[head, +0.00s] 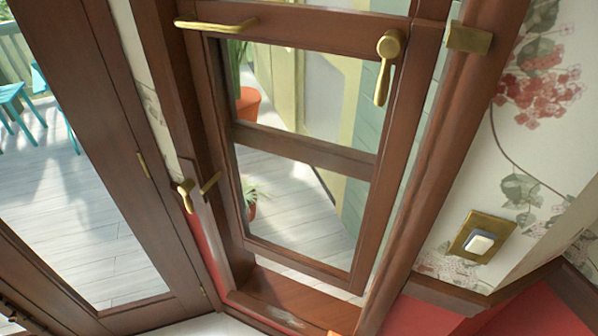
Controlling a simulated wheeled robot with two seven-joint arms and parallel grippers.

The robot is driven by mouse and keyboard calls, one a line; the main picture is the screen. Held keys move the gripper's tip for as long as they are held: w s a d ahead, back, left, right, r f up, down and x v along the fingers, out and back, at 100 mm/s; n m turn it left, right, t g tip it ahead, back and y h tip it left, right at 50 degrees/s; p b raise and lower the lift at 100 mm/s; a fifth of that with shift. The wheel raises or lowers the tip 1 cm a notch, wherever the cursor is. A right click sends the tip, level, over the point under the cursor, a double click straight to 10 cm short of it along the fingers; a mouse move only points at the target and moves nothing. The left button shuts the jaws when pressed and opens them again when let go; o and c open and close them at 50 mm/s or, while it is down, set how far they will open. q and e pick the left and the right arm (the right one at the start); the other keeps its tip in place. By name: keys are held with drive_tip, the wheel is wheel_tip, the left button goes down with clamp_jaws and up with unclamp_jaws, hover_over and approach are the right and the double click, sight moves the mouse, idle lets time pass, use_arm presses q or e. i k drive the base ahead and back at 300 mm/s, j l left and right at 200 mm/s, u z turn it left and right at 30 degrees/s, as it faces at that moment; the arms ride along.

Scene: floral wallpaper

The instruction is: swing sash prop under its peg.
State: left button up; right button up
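A brown wooden sash (305,150) with two glass panes fills the middle of the head view. It stands ajar, with a gap along its right side and under its bottom rail. A long brass bar (215,25) lies across its upper left; I cannot tell if this is the prop. A brass handle (385,68) hangs down at its upper right. Neither of my grippers is in view.
A brass keeper (468,38) is on the right jamb. A brass switch plate (482,237) is on the floral wall. A glazed brown door (75,150) stands at left. The wooden sill (290,300) below the sash looks bare. Potted plants show outside.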

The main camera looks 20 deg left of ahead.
sight(189, 184)
drive_tip(key=u, duration=1.35)
